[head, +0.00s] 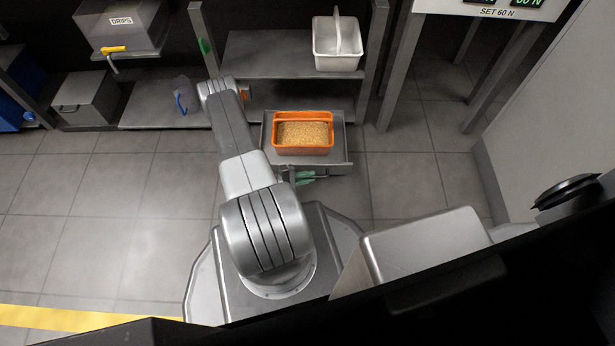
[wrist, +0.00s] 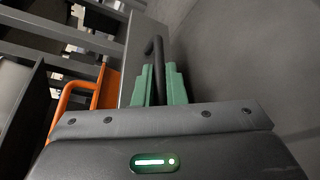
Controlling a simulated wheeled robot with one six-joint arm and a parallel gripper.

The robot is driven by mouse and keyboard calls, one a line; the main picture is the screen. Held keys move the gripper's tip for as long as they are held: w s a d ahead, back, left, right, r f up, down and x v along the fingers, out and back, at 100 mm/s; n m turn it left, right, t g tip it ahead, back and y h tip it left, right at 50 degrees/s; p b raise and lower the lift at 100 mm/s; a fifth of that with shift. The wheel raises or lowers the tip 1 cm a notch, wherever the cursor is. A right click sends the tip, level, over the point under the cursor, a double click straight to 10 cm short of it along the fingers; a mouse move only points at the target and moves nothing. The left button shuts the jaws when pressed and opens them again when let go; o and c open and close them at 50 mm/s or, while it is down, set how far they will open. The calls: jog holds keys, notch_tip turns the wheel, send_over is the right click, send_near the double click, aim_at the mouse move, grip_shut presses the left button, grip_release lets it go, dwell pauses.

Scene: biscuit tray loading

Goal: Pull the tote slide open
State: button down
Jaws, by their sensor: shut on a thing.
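The tote slide (head: 341,150) is a grey flat tray standing out from under the lower shelf. An orange tote (head: 303,150) filled with tan grain-like stuff sits on it. In the wrist view the slide's grey front (wrist: 140,45) carries a dark bar handle (wrist: 151,48). My gripper (head: 304,177) is at the slide's front edge, with its green fingers shut on the handle; they also show in the wrist view (wrist: 160,80). The tote's orange handle (wrist: 62,97) shows at the left there.
A grey shelf rack stands behind, with a white basket (head: 337,45) on its upper shelf. A bin marked DRIPS (head: 118,30) and a grey box (head: 86,98) are at the left. The tiled floor (head: 400,180) right of the slide is clear.

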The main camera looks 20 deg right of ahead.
jog(key=c, duration=1.8)
grip_release()
jog(key=shift+o, duration=0.2)
jog(key=p+v, duration=0.3)
jog(key=v, duration=1)
jog(key=shift+a, duration=0.4)
jog(key=shift+d+r, duration=0.1)
jog(key=shift+b+x, duration=1.45)
jog(key=shift+x, duration=5.3)
